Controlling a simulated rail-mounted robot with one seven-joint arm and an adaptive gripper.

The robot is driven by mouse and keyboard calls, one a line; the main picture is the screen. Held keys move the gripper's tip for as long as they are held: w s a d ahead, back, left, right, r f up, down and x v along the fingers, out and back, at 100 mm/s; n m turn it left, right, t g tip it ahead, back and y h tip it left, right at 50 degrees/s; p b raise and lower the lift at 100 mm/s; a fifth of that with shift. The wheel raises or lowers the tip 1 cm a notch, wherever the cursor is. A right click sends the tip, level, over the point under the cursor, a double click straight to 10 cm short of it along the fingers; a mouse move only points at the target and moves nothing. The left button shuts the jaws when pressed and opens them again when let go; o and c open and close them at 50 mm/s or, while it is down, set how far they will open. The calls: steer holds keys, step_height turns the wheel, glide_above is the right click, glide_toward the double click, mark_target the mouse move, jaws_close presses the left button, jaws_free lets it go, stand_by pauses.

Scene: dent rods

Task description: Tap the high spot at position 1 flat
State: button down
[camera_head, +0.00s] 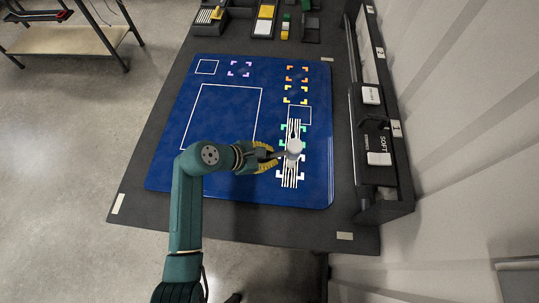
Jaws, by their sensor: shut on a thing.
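A black-and-white striped panel (290,176) lies lengthwise on the right side of the blue mat (222,190). Green and white corner marks sit beside it. My gripper (272,157), with yellow fingers, comes in from the left and is shut on a tool with a dark shaft and a pale round head (295,146). The head is over the middle of the striped panel and hides part of it. I cannot tell whether the head touches the panel. The high spot and any position number are too small to make out.
Along the right side is a dark rack (374,150) with labels, one reading "SOFT". Trays with yellow, green and white blocks (265,20) stand at the back. The mat's left half, with a white outlined rectangle, is clear. A separate table (75,40) stands far left.

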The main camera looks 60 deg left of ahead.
steer(key=shift+f, duration=0.7)
step_height(320, 180, up, 7)
steer(key=p, duration=0.9)
steer(key=shift+r, duration=0.2)
steer(key=shift+s+a+f+p, duration=0.1)
steer(key=shift+s+a+p, duration=0.3)
steer(key=shift+s+p, duration=0.75)
steer(key=shift+s+a+r+p, duration=0.1)
steer(key=shift+s+a+p, duration=0.4)
steer(key=shift+s, duration=1.2)
steer(key=shift+s+a+f+p, duration=0.1)
steer(key=shift+s+a+p, duration=0.25)
steer(key=shift+s+p, duration=0.8)
steer(key=shift+s+b, duration=0.3)
